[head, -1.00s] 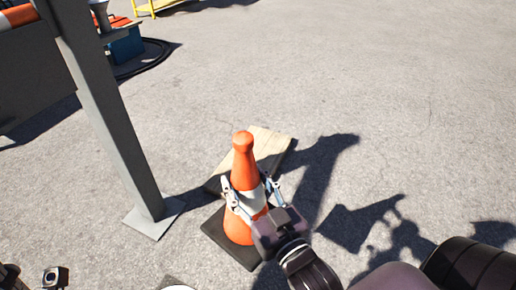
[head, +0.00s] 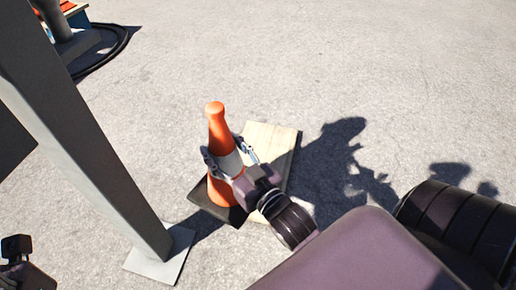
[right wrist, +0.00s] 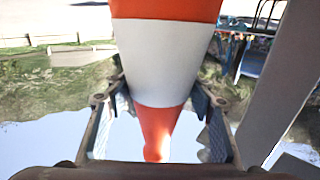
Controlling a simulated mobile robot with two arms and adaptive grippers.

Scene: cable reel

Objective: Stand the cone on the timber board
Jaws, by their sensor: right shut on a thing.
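The orange cone (head: 216,125) has a white band and a square black base (head: 211,208). It stands nearly upright, leaning slightly in the head view. My right gripper (head: 229,158) is shut on it around the white band; the fingers also show on both sides of the cone (right wrist: 165,60) in the right wrist view. The pale timber board (head: 272,142) lies on the ground behind and right of the cone. The base overlaps the board's left part in the picture; I cannot tell whether they touch. My left gripper (head: 17,258) is partly visible at the lower left, its jaws unclear.
A grey post (head: 95,140) with a square foot plate (head: 160,258) stands close on the left. A black cable (head: 110,55) lies at the top left. Open asphalt (head: 400,90) extends behind and to the right.

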